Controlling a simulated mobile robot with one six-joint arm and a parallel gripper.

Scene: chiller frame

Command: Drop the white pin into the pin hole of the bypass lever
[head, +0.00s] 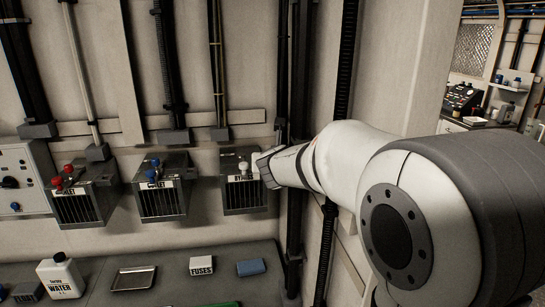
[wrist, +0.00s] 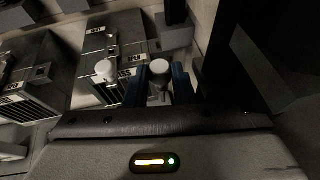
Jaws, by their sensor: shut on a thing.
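My gripper (wrist: 160,84) is shut on the white pin (wrist: 159,67), whose round white head shows between the two blue fingers in the wrist view. In the head view my gripper (head: 266,166) is at the right of the rightmost wall box, and the pin cannot be made out. A white knob, which looks like that of the bypass lever (wrist: 105,69), stands left of the pin in the wrist view. It also shows on the box in the head view (head: 244,167). The pin hole and the pin's lower end are hidden.
The bypass box (head: 246,196) has a grille front. Left of it are a box with blue knobs (head: 165,197) and one with red knobs (head: 87,203). A bench below holds a water bottle (head: 61,277), a tray (head: 133,279), a fuses box (head: 203,266) and a blue block (head: 251,267).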

